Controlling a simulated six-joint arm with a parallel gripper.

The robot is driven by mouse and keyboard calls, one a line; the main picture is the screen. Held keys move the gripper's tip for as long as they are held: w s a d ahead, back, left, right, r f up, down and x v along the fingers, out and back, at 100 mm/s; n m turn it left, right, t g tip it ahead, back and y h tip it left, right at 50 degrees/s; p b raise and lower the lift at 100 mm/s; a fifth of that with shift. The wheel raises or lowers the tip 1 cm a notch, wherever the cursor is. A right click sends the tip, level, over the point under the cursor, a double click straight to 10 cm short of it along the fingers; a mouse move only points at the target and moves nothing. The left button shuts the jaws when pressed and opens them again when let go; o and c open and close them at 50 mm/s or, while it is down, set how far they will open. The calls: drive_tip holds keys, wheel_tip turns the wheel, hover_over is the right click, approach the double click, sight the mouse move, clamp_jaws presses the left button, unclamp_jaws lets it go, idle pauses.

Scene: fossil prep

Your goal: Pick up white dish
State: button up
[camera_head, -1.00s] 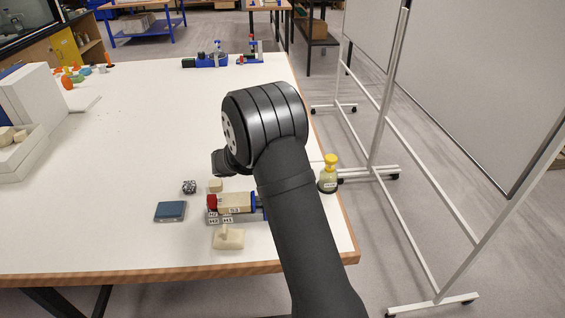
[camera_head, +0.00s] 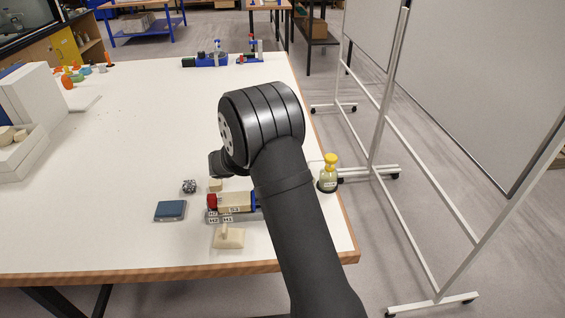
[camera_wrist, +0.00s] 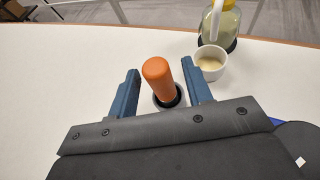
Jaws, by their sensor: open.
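The white dish (camera_wrist: 210,62) shows in the wrist view as a small round cup with something pale cream inside. It stands on the table just beyond the right finger of my gripper (camera_wrist: 160,70). My gripper is open, and its two blue fingers are apart. An upright orange handle (camera_wrist: 158,72) rises between the fingers from a small grey holder with a dark ring. I cannot tell whether the fingers touch it. In the head view my arm hides the fingers, and I cannot make out the dish.
A bottle with yellowish liquid (camera_wrist: 219,22) stands right behind the dish; its yellow cap shows in the head view (camera_head: 330,160). A blue-grey block (camera_head: 170,211), a speckled lump (camera_head: 189,186) and a red-and-tan item (camera_head: 232,201) lie left of my arm. The table's left middle is clear.

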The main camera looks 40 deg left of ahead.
drive_tip(key=v, duration=1)
drive_tip(key=o, duration=0.4)
drive_tip(key=shift+s+a+r, duration=0.15)
drive_tip(key=shift+s, duration=0.35)
drive_tip(key=m+g+y, duration=0.7)
drive_tip(key=m+g, duration=0.3)
drive_tip(key=m, duration=1.3)
approach(215, 182)
drive_tip(key=x, duration=0.9)
